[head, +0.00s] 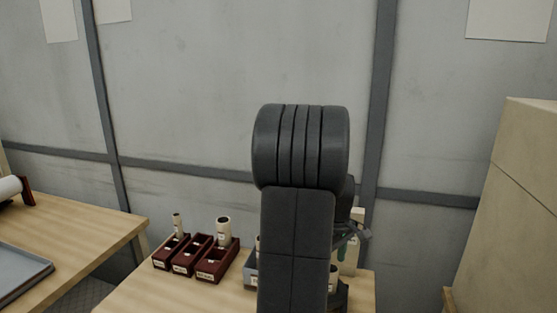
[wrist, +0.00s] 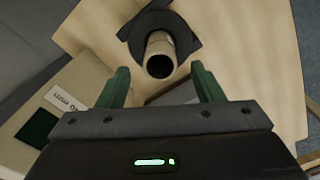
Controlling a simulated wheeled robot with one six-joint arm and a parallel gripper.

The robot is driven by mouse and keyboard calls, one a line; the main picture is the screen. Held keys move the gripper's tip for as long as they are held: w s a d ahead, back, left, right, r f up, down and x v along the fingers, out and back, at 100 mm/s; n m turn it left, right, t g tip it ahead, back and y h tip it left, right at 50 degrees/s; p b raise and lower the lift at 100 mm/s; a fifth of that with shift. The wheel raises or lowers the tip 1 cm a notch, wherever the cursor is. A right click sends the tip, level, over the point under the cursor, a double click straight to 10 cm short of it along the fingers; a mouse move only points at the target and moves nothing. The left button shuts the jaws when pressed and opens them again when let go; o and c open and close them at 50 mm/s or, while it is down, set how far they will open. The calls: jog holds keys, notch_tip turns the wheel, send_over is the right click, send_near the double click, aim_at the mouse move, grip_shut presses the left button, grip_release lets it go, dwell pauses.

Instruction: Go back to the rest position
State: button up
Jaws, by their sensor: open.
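My gripper (wrist: 160,72) is open, with its two green fingers apart in the wrist view. A pale hollow roll (wrist: 159,45) lies ahead of the fingertips and shows between them, with a dark holder or base (wrist: 181,28) around it. I see no contact between the fingers and the roll. In the head view my raised dark arm fills the middle and hides most of my gripper, part of which shows at its right side.
Dark red bins (head: 190,258) stand on the wooden table (head: 135,290), with upright rolls (head: 224,230) in some. A grey bin (head: 250,272) is partly behind my arm. Another table (head: 85,230) with a grey tray (head: 20,272) is at left. A tall beige box (head: 515,200) stands at right.

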notch_tip(320, 180, down, 5)
jog(key=shift+r, duration=0.2)
dwell(0.4)
